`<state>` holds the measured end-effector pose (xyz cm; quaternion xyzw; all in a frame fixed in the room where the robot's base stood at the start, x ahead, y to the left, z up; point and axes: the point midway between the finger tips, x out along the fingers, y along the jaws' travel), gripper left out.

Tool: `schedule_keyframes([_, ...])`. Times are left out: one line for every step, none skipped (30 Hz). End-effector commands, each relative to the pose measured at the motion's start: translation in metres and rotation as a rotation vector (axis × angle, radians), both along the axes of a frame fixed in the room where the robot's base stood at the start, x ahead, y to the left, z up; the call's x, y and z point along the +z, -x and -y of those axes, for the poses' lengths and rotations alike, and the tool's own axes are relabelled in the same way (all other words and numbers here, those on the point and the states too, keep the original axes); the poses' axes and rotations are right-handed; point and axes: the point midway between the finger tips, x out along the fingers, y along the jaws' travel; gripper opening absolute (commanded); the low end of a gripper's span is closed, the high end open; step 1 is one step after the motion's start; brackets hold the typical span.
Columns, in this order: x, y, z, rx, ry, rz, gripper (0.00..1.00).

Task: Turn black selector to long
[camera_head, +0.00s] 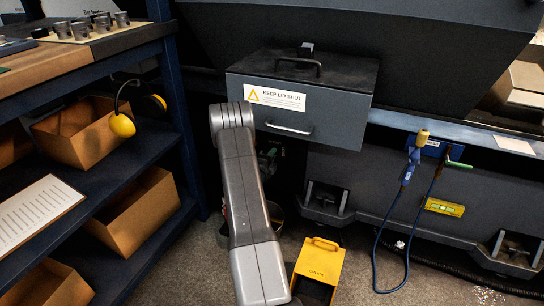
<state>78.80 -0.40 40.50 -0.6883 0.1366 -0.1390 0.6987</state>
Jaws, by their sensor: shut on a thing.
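I cannot make out a black selector or a "long" marking anywhere in the head view. A small black block (306,49) sits at the back of the dark lidded box, but I cannot tell what it is. My grey arm rises from the bottom centre to a ribbed joint in front of the box's left side. Its far part and my gripper do not show; the arm hides what is behind it.
The lidded box (340,126) has a handle and a "keep lid shut" label. A yellow bin (318,262) stands on the floor right of my arm. A blue cable (378,238) hangs further right. Shelving (190,135) with cartons (75,133) and yellow earmuffs (122,125) fills the left.

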Motion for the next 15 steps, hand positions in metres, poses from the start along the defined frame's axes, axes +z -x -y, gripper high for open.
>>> schedule_keyframes([-0.0004, 0.0001, 0.0004, -0.001, -0.002, 0.000, 0.00])
schedule_keyframes([-0.0004, 0.0001, 0.0005, -0.001, -0.002, 0.000, 0.00])
schedule_keyframes([-0.0004, 0.0001, 0.0005, -0.001, -0.002, 0.000, 0.00])
schedule_keyframes([-0.0004, 0.0001, 0.0005, -0.001, -0.002, 0.000, 0.00])
schedule_keyframes([-0.0004, 0.0001, 0.0005, -0.001, -0.002, 0.000, 0.00])
schedule_keyframes([-0.0004, 0.0001, 0.0005, -0.001, -0.002, 0.000, 0.00])
schedule_keyframes([-0.0004, 0.0001, 0.0005, -0.001, -0.002, 0.000, 0.00])
schedule_keyframes([-0.0004, 0.0001, 0.0005, -0.001, -0.001, -0.001, 0.16])
schedule_keyframes([-0.0004, 0.0001, 0.0005, -0.001, -0.001, -0.001, 0.24])
schedule_keyframes([-0.0004, 0.0001, 0.0005, -0.001, -0.001, -0.001, 0.29])
schedule_keyframes([-0.0004, 0.0001, 0.0005, -0.001, -0.001, -0.001, 0.34])
schedule_keyframes([-0.0003, 0.0001, 0.0004, -0.001, -0.001, -0.001, 0.34])
schedule_keyframes([-0.0003, 0.0001, 0.0004, -0.001, -0.001, -0.001, 0.34])
schedule_keyframes([-0.0003, 0.0000, 0.0003, -0.001, -0.001, -0.001, 0.34])
schedule_keyframes([-0.0002, 0.0000, 0.0003, -0.001, -0.001, -0.001, 0.34])
